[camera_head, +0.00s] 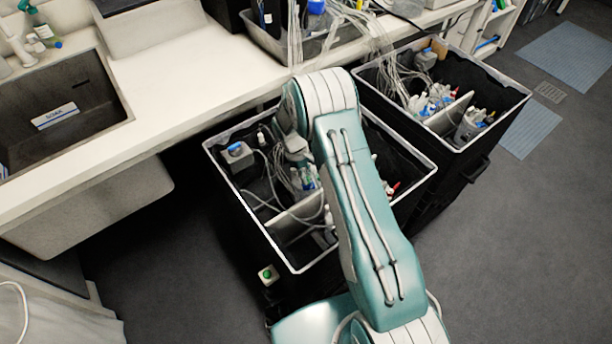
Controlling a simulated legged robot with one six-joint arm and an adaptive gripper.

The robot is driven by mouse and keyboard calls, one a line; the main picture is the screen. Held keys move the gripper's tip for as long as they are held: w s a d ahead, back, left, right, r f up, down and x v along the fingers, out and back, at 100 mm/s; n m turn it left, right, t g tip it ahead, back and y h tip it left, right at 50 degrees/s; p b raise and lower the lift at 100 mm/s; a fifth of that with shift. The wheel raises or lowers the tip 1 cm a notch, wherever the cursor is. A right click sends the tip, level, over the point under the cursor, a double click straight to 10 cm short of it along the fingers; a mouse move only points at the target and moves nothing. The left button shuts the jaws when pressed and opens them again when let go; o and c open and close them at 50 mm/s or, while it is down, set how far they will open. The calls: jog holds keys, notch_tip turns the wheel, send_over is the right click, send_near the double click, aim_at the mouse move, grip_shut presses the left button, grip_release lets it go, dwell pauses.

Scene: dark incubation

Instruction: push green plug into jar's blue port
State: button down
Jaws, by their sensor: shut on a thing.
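My gripper (297,152) reaches down into the near black bin, mostly hidden by my own teal and white arm. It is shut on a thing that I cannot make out. I cannot pick out the green plug. A small grey unit with a blue top (237,151) stands in the bin's back left corner; I cannot tell whether it is the jar's port. A bottle with a blue cap (316,10) stands in a tray on the bench, with clear tubes beside it. A blue port is not clearly visible on it.
The near bin (213,168) has a light rim, a divider, loose cables and small bottles. A second bin (517,92) stands to its right. A white bench (165,85) with a sink runs behind. A green button (267,274) is on the near bin's front.

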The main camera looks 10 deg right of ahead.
jog(key=shift+f, duration=0.85)
dwell(0.5)
jog(key=c, duration=0.6)
grip_release()
jog(key=shift+r, duration=0.1)
jog(key=v, duration=1.1)
jog(key=shift+w+a+r, duration=0.2)
jog(key=shift+r, duration=0.15)
